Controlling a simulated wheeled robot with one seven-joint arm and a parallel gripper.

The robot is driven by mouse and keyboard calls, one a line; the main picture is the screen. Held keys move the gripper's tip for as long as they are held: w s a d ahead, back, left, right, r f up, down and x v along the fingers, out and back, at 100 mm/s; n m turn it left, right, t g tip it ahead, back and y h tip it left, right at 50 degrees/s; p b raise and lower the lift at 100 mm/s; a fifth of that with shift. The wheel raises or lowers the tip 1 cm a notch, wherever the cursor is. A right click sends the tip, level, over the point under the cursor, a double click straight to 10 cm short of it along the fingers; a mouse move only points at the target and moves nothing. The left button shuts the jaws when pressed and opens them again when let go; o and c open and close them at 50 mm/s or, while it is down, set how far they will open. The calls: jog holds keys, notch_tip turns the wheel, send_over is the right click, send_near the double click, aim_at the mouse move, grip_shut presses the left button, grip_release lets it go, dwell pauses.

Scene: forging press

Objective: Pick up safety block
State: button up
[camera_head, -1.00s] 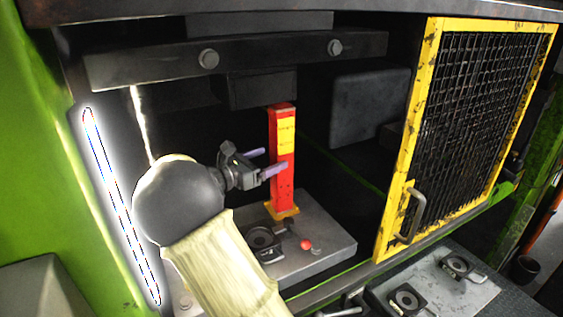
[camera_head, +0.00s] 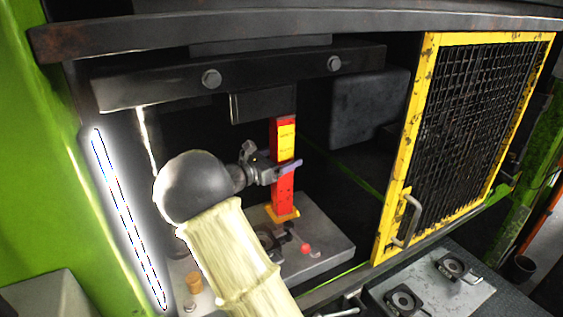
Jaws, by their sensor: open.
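The safety block (camera_head: 284,200) is a red upright post with a yellow label and a yellow foot. It stands on the grey press bed (camera_head: 325,245), with its top just under the dark upper ram block (camera_head: 264,106). My gripper (camera_head: 287,166) is at the block's middle height, coming from the left. Its purple-tipped fingers are open, and one passes in front of the block. The far finger is mostly hidden, so I cannot tell whether either finger touches the block.
A red ball-shaped knob (camera_head: 306,248) sits on the bed near the block's foot. A yellow mesh guard door (camera_head: 465,130) with a handle stands to the right. A bright light strip (camera_head: 128,220) runs along the left. A small tan cylinder (camera_head: 194,282) is at the front left.

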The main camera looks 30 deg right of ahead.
jog(key=shift+x, duration=0.9)
grip_shut()
jog(key=shift+r, duration=0.15)
